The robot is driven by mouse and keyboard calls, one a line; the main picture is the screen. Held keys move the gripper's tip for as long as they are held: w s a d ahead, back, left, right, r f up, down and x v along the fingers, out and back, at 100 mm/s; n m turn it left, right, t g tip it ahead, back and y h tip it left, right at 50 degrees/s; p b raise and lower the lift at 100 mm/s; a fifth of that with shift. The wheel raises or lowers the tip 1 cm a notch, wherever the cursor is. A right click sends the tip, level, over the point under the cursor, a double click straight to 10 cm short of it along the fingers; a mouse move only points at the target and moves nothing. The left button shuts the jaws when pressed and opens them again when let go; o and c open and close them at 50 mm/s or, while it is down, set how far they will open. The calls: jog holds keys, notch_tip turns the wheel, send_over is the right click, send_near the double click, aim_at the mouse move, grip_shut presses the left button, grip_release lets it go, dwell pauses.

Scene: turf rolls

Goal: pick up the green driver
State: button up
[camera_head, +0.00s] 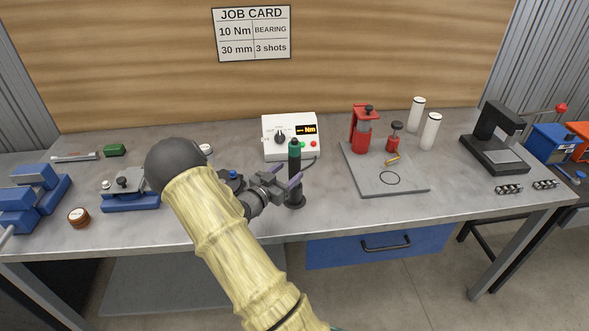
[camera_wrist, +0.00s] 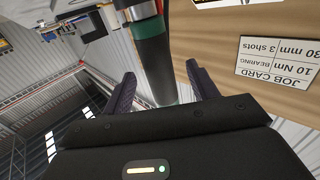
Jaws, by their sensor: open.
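The green driver (camera_head: 294,152), a dark cylinder with a green band near its top, stands upright in a black round base (camera_head: 296,200) near the middle of the bench. My gripper (camera_head: 287,175) is open beside it at mid-height, coming from the left, with its fingers pointing toward the driver. In the wrist view the driver (camera_wrist: 152,48) shows its green band and runs down between the two open fingers (camera_wrist: 160,75). I cannot tell whether either finger touches it.
A white controller box (camera_head: 290,137) with a lit display stands just behind the driver. A grey plate (camera_head: 405,178) with a red press (camera_head: 362,130) lies to the right. A blue fixture (camera_head: 130,202) is left of my arm. The bench front right of the driver is clear.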

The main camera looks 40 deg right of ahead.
aim_at(291, 171)
jog(key=p+x, duration=0.1)
jog(key=x, duration=0.3)
jog(key=shift+s+f, duration=0.15)
jog(key=shift+c, duration=0.2)
jog(key=c, duration=1.1)
